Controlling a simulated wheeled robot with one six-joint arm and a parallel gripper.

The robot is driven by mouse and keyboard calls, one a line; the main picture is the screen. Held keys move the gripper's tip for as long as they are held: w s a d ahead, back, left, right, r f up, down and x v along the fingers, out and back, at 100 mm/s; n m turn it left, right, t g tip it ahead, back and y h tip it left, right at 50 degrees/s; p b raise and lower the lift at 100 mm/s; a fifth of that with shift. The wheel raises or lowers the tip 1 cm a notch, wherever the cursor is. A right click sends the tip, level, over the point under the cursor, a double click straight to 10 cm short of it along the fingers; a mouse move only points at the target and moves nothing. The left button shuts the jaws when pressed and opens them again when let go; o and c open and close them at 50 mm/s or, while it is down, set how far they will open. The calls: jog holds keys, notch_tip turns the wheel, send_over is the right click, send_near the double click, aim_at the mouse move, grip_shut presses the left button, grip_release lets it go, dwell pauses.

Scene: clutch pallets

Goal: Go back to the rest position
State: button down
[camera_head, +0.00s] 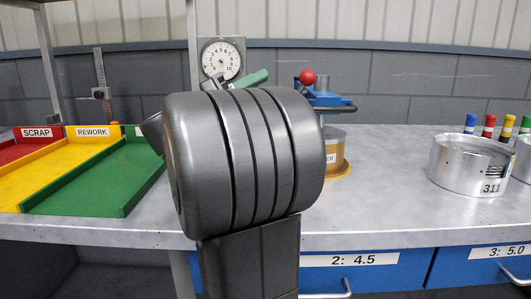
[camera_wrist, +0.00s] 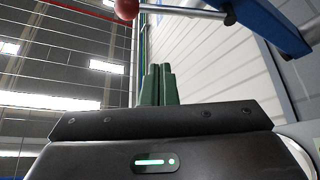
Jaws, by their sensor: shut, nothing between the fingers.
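My gripper (camera_wrist: 158,85) shows in the wrist view with its two green fingers side by side and shut, nothing between them. It points up toward the ceiling and wall. In the head view a green fingertip part (camera_head: 252,79) shows above my large grey arm link, in front of the dial gauge (camera_head: 222,58). My arm fills the middle of the head view and hides part of the bench behind it.
The grey bench (camera_head: 385,190) has clear room right of centre. A blue press with a red knob (camera_head: 307,77) stands behind my arm; the knob also shows in the wrist view (camera_wrist: 127,8). Sorting trays (camera_head: 95,177) lie left, a metal ring marked 311 (camera_head: 455,170) right.

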jog(key=w+d+r+n+t+y+p, duration=0.2)
jog(key=w+d+r+n+y+p, duration=0.3)
jog(key=p, duration=2.5)
jog(key=w+d+r+n, duration=0.1)
jog(key=w+d+n, duration=0.1)
jog(key=n, duration=0.4)
jog(key=shift+w+r+t+y+p, duration=0.15)
jog(key=shift+w+t+y+p, duration=0.15)
jog(key=shift+w+t, duration=0.1)
jog(key=shift+w+n, duration=0.1)
jog(key=shift+n, duration=0.2)
jog(key=shift+d+f, duration=0.1)
jog(key=shift+f, duration=0.1)
